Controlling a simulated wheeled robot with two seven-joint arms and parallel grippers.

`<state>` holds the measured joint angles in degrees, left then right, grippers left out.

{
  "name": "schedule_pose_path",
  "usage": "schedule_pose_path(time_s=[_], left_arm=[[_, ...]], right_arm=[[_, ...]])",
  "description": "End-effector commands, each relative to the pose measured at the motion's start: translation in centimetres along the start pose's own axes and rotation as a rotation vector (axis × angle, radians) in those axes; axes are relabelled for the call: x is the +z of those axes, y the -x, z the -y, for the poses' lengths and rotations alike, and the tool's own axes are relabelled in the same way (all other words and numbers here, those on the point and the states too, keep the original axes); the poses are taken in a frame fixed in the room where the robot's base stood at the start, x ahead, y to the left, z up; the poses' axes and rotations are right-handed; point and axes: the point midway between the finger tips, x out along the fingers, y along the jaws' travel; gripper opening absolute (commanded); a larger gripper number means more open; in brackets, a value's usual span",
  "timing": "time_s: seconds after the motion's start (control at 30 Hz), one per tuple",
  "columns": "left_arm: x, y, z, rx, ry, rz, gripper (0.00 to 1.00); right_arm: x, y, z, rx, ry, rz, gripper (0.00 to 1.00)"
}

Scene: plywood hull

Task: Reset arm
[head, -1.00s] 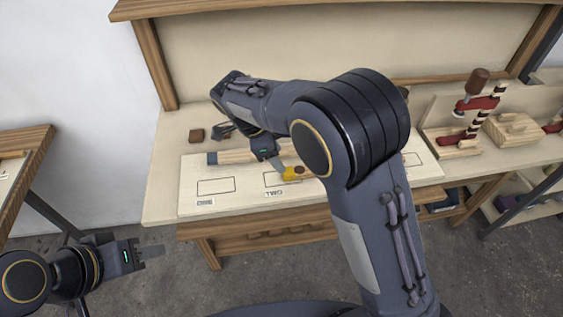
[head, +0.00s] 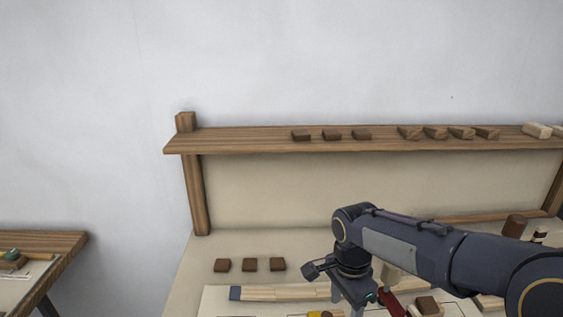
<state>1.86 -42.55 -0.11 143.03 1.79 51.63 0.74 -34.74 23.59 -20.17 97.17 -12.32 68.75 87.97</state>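My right gripper (head: 349,311) hangs at the end of my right arm, which reaches in from the lower right. It points down over the workbench, at the bottom edge of the head view. Two grey fingers show apart with nothing seen between them; their tips are cut off or nearly so by the frame edge. My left arm and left gripper are not in view.
Three dark blocks (head: 250,265) sit on the bench. In front lies a pale board (head: 215,300) with a blue-ended wooden strip (head: 280,294) and a yellow item (head: 318,314). A red tool (head: 390,303) is beside my gripper. A shelf (head: 250,140) holds several blocks. A side table (head: 60,242) stands left.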

Motion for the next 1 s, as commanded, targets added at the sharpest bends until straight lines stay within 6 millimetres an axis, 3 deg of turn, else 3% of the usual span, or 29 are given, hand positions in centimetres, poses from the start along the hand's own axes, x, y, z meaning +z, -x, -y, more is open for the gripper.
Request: schedule_pose_path(time_s=[0.03,0.23,0.4,0.5,0.7,1.0], left_arm=[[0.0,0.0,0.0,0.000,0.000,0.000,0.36],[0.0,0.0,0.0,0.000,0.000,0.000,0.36],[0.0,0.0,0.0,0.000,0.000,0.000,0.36],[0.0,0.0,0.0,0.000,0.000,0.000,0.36],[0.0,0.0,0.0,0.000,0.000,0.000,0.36],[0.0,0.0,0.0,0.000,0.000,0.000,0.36]], right_arm=[[-0.9,0.9,-2.2,-0.050,0.062,0.061,0.52],[-2.0,2.9,-9.9,-0.291,0.388,0.152,0.52],[-1.1,3.2,-15.8,-0.494,0.655,0.060,0.52],[-0.3,2.8,-18.3,-0.569,0.786,-0.038,0.52],[0.9,1.6,-20.6,-0.620,0.947,-0.190,0.52],[1.2,1.3,-21.0,-0.624,0.984,-0.222,0.52]])
